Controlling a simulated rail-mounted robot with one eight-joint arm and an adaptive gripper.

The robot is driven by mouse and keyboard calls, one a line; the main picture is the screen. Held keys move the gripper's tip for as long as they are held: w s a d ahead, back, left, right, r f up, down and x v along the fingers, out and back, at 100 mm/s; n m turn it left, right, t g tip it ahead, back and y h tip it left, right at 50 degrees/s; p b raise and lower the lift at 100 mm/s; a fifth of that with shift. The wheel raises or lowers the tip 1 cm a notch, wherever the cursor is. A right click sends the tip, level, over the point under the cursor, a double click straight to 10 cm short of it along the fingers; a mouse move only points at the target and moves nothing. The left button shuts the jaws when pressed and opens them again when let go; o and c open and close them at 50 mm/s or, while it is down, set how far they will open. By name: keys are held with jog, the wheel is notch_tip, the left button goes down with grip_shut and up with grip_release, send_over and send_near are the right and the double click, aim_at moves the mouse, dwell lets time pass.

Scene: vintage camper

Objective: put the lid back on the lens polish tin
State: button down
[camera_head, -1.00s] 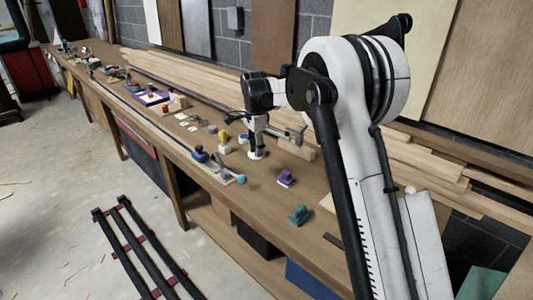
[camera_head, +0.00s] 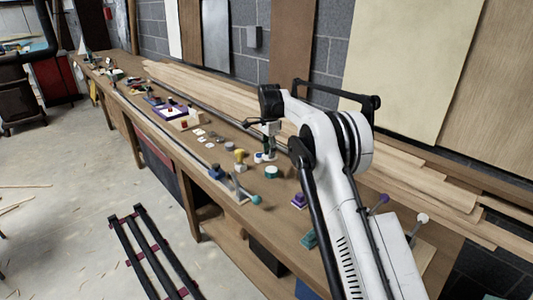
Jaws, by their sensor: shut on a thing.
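I cannot make out whether this is the lid. The lid is not clearly visible elsewhere.
A yellow-topped piece (camera_head: 240,155) and a lever tool with a teal ball (camera_head: 256,199) stand left of the tin. A purple block (camera_head: 299,201) and a teal block (camera_head: 309,239) lie nearer. Long planks (camera_head: 215,90) line the bench's back. Small parts crowd its far end.

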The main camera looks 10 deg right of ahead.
aim_at(271, 169)
jog(key=shift+w+d+f+p, duration=0.2)
jog(key=shift+w+d, duration=0.1)
jog(key=shift+w, duration=0.25)
jog(key=shift+w+d+f+p, duration=0.1)
jog(key=shift+w+d+p, duration=0.15)
jog(key=shift+w, duration=0.25)
jog(key=shift+f+b, duration=1.4)
jog(key=shift+f, duration=1.8)
jog(key=shift+f+b, duration=0.2)
jog(key=shift+b, duration=0.65)
jog(key=c, duration=1)
grip_release()
jog(key=shift+c, duration=0.2)
jog(key=shift+r, duration=0.15)
